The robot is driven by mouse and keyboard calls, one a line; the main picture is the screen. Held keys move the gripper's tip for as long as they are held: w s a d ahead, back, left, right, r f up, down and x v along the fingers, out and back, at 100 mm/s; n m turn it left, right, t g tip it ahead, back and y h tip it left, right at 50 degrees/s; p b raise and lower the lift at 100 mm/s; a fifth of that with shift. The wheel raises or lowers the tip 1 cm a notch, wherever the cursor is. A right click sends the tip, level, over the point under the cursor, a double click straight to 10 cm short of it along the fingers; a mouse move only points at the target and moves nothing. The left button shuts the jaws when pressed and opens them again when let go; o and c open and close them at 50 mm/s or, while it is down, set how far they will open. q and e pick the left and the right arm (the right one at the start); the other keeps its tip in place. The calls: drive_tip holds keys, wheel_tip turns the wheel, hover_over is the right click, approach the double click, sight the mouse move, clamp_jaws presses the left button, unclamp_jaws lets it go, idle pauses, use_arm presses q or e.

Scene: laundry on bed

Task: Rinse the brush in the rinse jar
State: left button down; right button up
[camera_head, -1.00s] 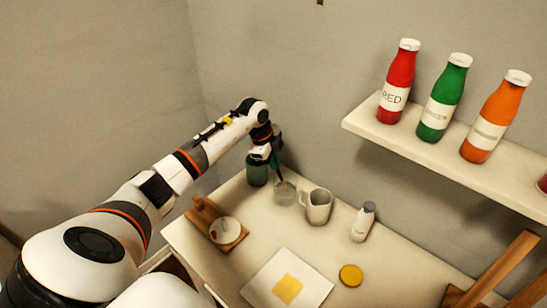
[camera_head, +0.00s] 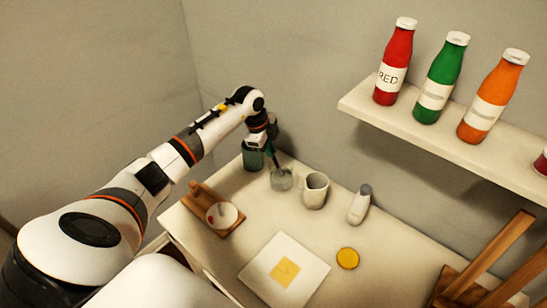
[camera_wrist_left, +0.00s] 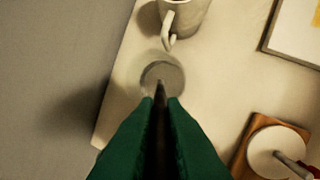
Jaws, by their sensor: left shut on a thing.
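My left gripper (camera_head: 268,145) is at the back left of the table and is shut on a thin dark brush (camera_wrist_left: 160,104). The brush points down between the green fingers in the left wrist view. A small clear glass jar (camera_head: 281,182), which looks like the rinse jar, stands below it. It also shows in the left wrist view (camera_wrist_left: 165,74). The brush's lower end is at the jar's mouth; I cannot tell how deep it reaches. The brush's upper part is hidden by the gripper. My right gripper is not in view.
A shelf (camera_head: 400,128) holds bottles.

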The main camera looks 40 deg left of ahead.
use_arm(q)
drive_tip(key=shift+r+p, duration=4.15)
drive_tip(key=shift+r, duration=1)
wheel_tip(320, 180, up, 4)
drive_tip(key=p, duration=0.3)
